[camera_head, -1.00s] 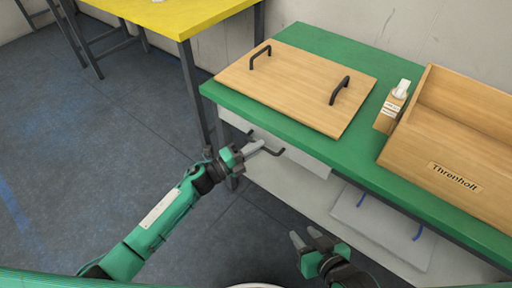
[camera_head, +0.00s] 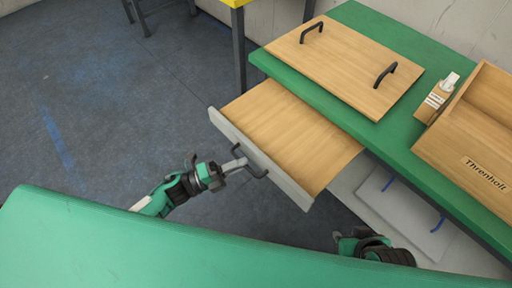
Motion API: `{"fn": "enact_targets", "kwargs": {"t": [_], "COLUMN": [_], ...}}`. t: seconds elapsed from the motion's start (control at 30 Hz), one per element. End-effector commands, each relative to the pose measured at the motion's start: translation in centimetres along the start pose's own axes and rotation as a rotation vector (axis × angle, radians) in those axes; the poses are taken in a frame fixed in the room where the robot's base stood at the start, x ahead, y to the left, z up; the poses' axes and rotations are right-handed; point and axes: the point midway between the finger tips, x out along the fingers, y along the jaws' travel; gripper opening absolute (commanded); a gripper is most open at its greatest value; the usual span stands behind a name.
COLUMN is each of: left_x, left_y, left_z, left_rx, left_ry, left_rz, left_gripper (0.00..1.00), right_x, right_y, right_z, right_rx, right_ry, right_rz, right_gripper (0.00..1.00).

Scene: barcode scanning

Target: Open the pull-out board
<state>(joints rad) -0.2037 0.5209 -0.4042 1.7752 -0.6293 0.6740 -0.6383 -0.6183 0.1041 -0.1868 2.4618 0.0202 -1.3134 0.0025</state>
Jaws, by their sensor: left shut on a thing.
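The pull-out board (camera_head: 288,133) is a wooden panel with a light grey front (camera_head: 262,158). It sticks well out from under the green table top, toward me. A dark bar handle (camera_head: 250,168) is on its front. My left gripper (camera_head: 236,165) is shut on this handle at its left part. My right gripper (camera_head: 345,238) is low at the right, apart from the board; its fingertips are largely hidden, so its opening cannot be told.
On the green table (camera_head: 400,130) lie a wooden board with two dark handles (camera_head: 345,62), a small labelled bottle box (camera_head: 436,100) and a wooden crate (camera_head: 470,140). A grey panel with blue handles (camera_head: 405,215) is below. A green surface of mine fills the front.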

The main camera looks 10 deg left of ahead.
Motion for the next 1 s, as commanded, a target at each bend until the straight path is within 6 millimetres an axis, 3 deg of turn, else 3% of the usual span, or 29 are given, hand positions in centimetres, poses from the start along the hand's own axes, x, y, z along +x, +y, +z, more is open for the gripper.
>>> {"fn": "enact_targets", "kwargs": {"t": [0.1,0.3,0.7,0.73,0.83,1.0], "left_x": [-1.7,-3.1,-3.4,-3.4,-3.3,-3.3], "left_y": [-0.3,-0.6,-0.6,-0.6,-0.6,-0.7], "left_z": [-0.7,-1.3,-1.4,-1.4,-1.4,-1.4], "left_rx": [-0.002,-0.001,0.0,0.0,0.0,0.0], "left_ry": [-0.001,0.0,-0.001,-0.001,-0.001,-0.001], "left_rz": [0.002,0.001,0.0,0.001,0.0,0.0], "left_gripper": [0.0,0.0,0.0,0.13,0.32,0.32], "right_x": [-0.4,-0.7,-0.7,-0.7,-0.7,-0.7], "right_y": [0.3,0.6,0.6,0.6,0.6,0.6], "right_z": [0.2,0.5,0.6,0.6,0.5,0.5], "right_rx": [0.003,0.006,0.007,0.007,0.007,0.007], "right_ry": [-0.024,-0.047,-0.052,-0.052,-0.052,-0.051], "right_rz": [0.008,0.015,0.016,0.016,0.016,0.016], "right_gripper": [0.36,0.36,0.36,0.36,0.36,0.36]}}
